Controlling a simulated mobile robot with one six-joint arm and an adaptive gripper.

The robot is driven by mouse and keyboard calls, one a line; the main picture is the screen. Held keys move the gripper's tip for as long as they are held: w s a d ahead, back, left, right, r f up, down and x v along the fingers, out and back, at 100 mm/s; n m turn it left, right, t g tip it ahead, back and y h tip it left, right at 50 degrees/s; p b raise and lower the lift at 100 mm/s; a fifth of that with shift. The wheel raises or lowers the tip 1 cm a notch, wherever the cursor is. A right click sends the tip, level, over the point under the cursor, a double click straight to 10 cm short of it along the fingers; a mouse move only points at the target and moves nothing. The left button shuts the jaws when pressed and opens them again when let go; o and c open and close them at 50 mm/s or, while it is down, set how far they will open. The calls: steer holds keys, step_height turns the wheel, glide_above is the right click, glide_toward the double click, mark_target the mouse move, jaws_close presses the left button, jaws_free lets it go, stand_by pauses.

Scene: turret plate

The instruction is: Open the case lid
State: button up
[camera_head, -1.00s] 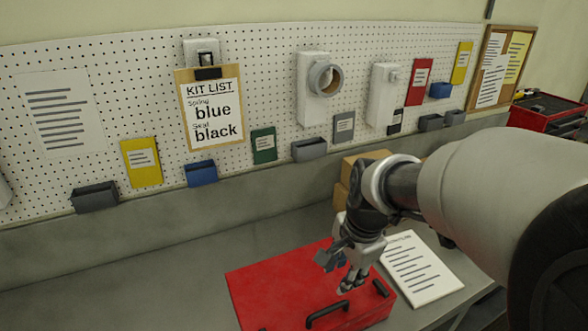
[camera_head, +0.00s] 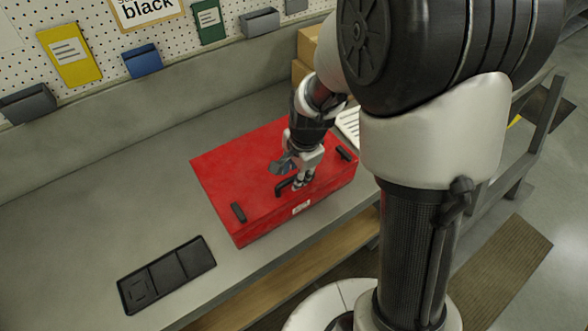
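The red case (camera_head: 235,165) lies on the grey bench, and its lid looks shut. A black handle (camera_head: 282,188) is on the lid near the front edge, with a black latch-like piece (camera_head: 239,212) to the left and another (camera_head: 344,153) to the right. My gripper (camera_head: 298,185) points down over the front part of the lid, right at the handle's right end. It hides part of the handle. Its fingers are small and overlap the handle, so I cannot tell whether they touch or grip it.
A black compartment tray (camera_head: 167,273) lies on the bench at the lower left. Cardboard boxes (camera_head: 307,45) and a paper sheet (camera_head: 349,124) are behind and right of the case. The pegboard wall with bins (camera_head: 143,61) runs along the back. Bench left of the case is clear.

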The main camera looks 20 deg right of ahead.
steer(key=shift+f, duration=0.3)
steer(key=shift+c, duration=0.4)
jaws_close()
